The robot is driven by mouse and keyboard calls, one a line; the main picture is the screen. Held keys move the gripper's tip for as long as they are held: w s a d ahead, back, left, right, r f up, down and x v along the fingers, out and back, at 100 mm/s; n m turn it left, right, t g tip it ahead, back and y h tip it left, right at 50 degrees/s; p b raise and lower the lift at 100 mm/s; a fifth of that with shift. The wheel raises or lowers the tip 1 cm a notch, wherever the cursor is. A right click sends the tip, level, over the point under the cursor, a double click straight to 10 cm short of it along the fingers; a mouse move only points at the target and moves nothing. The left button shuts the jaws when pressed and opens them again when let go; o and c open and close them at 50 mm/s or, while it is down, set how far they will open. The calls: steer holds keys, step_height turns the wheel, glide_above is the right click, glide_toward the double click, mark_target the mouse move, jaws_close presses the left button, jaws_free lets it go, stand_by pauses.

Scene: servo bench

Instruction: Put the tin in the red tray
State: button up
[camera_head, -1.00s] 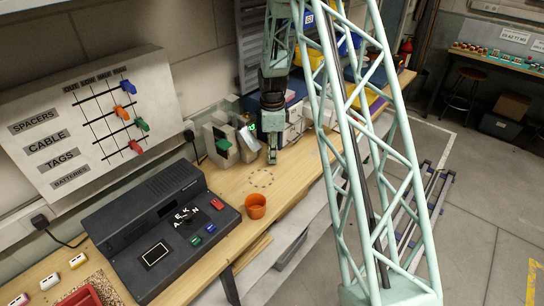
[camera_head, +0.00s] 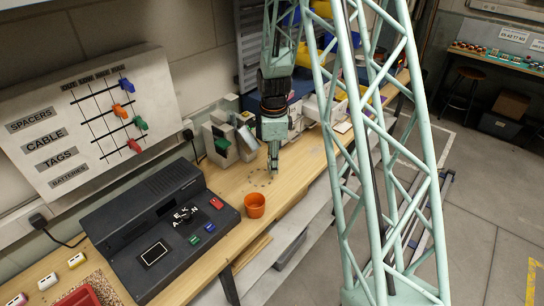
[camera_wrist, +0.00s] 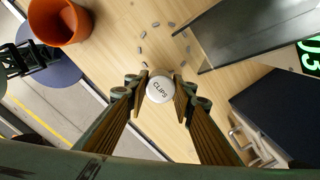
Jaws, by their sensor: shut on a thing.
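The tin is a small round can with a white top lettered CLIPS (camera_wrist: 160,88). My gripper (camera_wrist: 157,92) has its fingertips on either side of it and is shut on it. In the head view my gripper (camera_head: 274,170) points down over the bench beside the ring of grey marks; the tin is too small there to make out. I cannot tell whether the tin is clear of the bench. The red tray (camera_head: 80,297) is at the bottom left of the head view, partly cut off, far from my gripper.
An orange cup (camera_head: 254,206) stands just in front of my gripper, and shows in the wrist view (camera_wrist: 50,22). A dark console (camera_head: 150,225) lies between it and the red tray. Grey-green bench devices (camera_head: 222,138) stand behind left. Small blocks (camera_head: 76,260) sit near the tray.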

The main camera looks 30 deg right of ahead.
steer(key=shift+s+a+r, duration=0.1)
steer(key=shift+s+a, duration=0.35)
steer(key=shift+s, duration=0.5)
steer(key=shift+s+a+r, duration=0.1)
steer(key=shift+s+a, duration=0.3)
steer(key=shift+s, duration=0.5)
steer(key=shift+s+a+r, duration=0.1)
steer(key=shift+s+a, duration=0.35)
steer(key=shift+s, duration=0.5)
steer(key=shift+s, duration=0.15)
steer(key=s+d+r+n, duration=0.1)
steer(key=s+n, duration=0.3)
steer(key=s, duration=0.8)
steer(key=shift+s, duration=0.4)
steer(key=shift+a, duration=0.1)
